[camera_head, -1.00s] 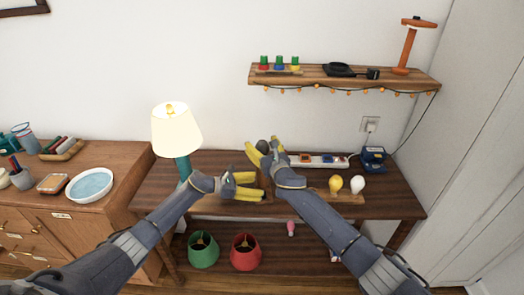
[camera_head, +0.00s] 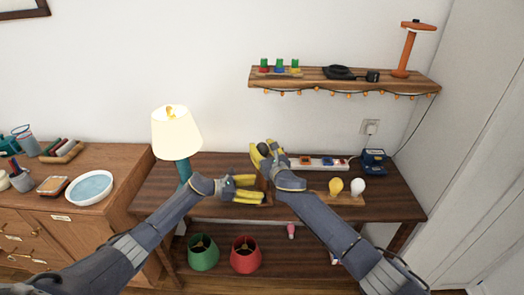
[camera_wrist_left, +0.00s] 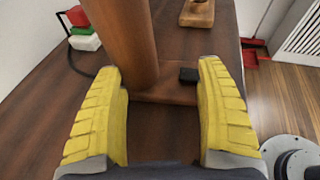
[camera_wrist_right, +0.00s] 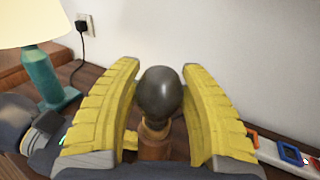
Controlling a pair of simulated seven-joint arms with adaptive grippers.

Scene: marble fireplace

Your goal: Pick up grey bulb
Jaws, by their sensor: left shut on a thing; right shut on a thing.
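The dark grey bulb (camera_wrist_right: 160,93) sits upright on a brown wooden socket or post (camera_wrist_right: 154,147) in the right wrist view. My right gripper (camera_wrist_right: 160,75) is shut on the bulb, one yellow finger on each side of it. In the head view this gripper (camera_head: 265,150) is at the back of the table, and its fingers partly hide the bulb. My left gripper (camera_head: 260,188) is lower and shut on a brown wooden post. The post (camera_wrist_left: 118,35) stands between its fingers in the left wrist view.
A yellow bulb (camera_head: 336,186) and a white bulb (camera_head: 358,186) stand on a wooden board at right. A power strip (camera_head: 323,163) lies behind. A lit lamp (camera_head: 177,130) stands at left. A shelf (camera_head: 330,80) hangs above. Green and red shades sit below.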

